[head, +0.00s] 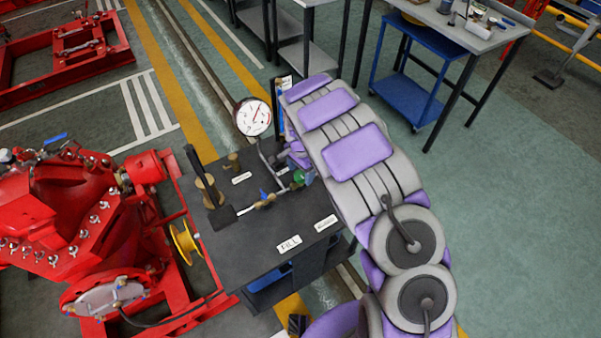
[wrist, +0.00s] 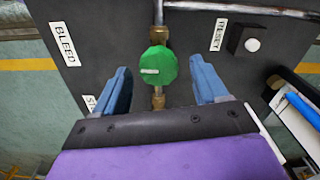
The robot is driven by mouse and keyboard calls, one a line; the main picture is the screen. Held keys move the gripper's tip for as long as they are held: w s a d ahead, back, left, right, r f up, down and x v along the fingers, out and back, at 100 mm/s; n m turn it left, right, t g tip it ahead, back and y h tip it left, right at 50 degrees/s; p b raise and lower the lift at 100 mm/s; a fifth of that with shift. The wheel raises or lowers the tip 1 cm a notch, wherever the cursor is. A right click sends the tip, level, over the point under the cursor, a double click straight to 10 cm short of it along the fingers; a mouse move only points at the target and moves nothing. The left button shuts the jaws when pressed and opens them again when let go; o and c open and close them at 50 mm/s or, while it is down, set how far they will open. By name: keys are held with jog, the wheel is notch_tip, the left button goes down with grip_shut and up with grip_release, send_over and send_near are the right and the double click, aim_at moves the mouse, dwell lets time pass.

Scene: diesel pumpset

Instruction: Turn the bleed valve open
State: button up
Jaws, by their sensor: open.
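The bleed valve has a green octagonal knob (wrist: 158,66) with a white mark pointing left, on a brass-fitted pipe. A "BLEED" label (wrist: 65,43) is on the dark panel to its left. My gripper (wrist: 160,72) is open, with one blue finger on each side of the knob. Gaps show between both fingers and the knob, so it is not gripped. In the head view, the green knob (head: 304,177) is partly hidden by my arm, on the dark bench top near the pressure gauge.
The pressure gauge (head: 253,117) stands on the pipe close to my arm. A blue-handled valve (head: 264,194) and a black lever (head: 201,176) are left of the knob. A white button (wrist: 252,45) lies right of it. The red pump (head: 75,215) stands at left.

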jog(key=shift+f, duration=0.4)
jog(key=c, duration=1.1)
jog(key=shift+o, duration=0.2)
